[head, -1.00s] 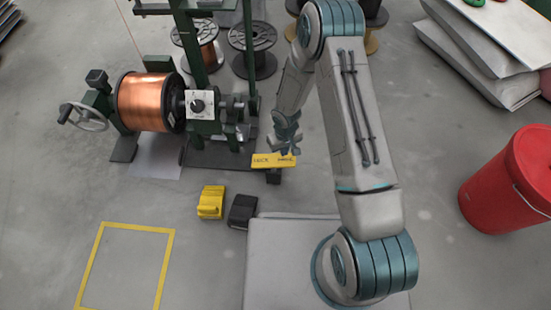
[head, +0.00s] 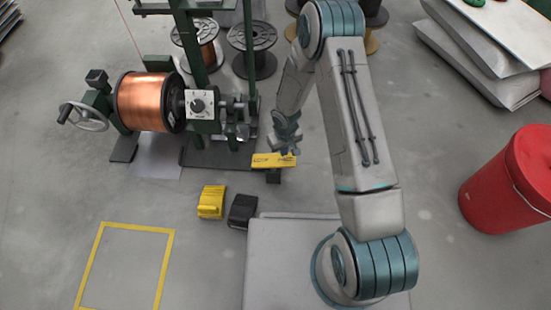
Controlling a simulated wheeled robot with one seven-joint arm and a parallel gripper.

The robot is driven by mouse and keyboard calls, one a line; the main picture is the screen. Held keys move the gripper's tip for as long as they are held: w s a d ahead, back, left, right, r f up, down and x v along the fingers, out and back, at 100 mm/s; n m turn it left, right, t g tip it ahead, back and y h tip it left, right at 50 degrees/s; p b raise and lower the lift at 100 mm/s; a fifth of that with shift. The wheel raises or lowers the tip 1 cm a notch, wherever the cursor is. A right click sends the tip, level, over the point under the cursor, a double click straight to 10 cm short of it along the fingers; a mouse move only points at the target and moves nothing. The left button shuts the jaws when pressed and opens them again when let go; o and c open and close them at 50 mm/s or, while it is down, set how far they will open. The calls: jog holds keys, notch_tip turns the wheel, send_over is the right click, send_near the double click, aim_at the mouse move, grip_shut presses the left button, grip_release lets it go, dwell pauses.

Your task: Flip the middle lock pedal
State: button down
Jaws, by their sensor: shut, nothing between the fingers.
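The yellow lock pedal (head: 268,160), with dark lettering on top, sits at the front right foot of the green winding machine. It rests on a dark base (head: 273,176). My gripper (head: 286,149) is shut and empty, pointing down at the pedal's right end. Its tips overlap the pedal's back edge in the picture; I cannot tell whether they touch it. A yellow foot pedal (head: 211,202) and a black foot pedal (head: 242,211) stand on the floor nearer to me, to the left.
The green machine carries a copper spool (head: 145,101) and a handwheel (head: 86,117). Dark spools (head: 252,50) stand behind it. A red bin (head: 510,180) is at the right. A yellow floor square (head: 168,262) encloses bare floor at front left.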

aim_at(283, 159)
jog(key=shift+f+b, duration=1.9)
jog(key=shift+f, duration=0.5)
dwell(0.8)
jog(key=shift+r, duration=0.1)
jog(key=shift+r+p, duration=2.55)
jog(key=shift+r, duration=0.9)
